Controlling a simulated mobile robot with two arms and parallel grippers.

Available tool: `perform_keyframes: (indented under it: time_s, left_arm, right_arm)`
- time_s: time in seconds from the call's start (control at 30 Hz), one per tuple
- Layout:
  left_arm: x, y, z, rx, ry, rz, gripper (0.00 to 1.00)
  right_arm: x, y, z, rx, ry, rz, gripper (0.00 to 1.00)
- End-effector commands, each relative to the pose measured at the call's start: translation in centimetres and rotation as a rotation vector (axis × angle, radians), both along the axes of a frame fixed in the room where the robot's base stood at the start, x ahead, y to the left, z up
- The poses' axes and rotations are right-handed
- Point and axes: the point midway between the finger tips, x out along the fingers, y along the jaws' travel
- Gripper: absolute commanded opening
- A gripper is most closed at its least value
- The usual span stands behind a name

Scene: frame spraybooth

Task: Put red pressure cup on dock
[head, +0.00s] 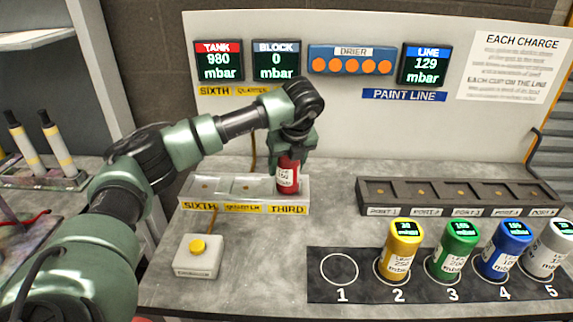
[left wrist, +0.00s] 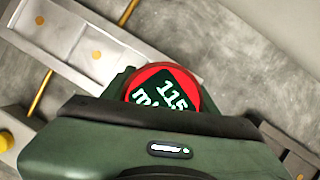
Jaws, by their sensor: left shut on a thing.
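The red pressure cup (head: 287,175) stands upright at the THIRD place of the light dock (head: 226,208) labelled SIXTH, QUARTER and THIRD. My left gripper (head: 290,155) is shut on the cup from above. In the left wrist view the cup's round top (left wrist: 163,90) shows a display reading 115, and the dock (left wrist: 100,45) lies to its upper left. I cannot tell whether the cup's base touches the dock floor. My right gripper is not in view.
Yellow (head: 402,250), green (head: 454,249), blue (head: 504,249) and grey (head: 549,250) cups stand on spots 2 to 5 of the black mat (head: 322,292); spot 1 is empty. A dark rack (head: 450,196) stands behind them. A box with a yellow button (head: 198,256) sits front left.

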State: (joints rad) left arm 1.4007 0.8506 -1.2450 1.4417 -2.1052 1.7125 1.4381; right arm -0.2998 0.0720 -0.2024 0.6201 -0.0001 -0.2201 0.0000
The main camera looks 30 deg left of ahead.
Motion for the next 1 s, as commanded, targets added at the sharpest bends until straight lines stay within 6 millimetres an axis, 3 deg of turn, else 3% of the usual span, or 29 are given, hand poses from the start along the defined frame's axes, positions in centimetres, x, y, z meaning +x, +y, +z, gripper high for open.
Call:
perform_keyframes:
  time_s: [0.37, 0.4, 0.47, 0.8, 1.0]
  left_arm:
    - [0.1, 0.0, -0.4, -0.002, -0.006, 0.0, 0.0]
    - [0.0, 0.0, -0.6, -0.001, -0.002, 0.0, 0.61]
    - [0.0, 0.0, -0.5, -0.001, -0.002, 0.0, 0.78]
    - [0.0, 0.0, -0.3, -0.001, -0.002, 0.0, 0.8]
    - [-0.3, -0.7, 1.6, -0.002, -0.007, -0.002, 0.8]
  right_arm:
    - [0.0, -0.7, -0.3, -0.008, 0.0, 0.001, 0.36]
    - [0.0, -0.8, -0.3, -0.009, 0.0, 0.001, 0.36]
    - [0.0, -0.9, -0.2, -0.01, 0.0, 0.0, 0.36]
    - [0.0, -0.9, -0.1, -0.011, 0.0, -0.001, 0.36]
    - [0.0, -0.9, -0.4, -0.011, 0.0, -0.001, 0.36]
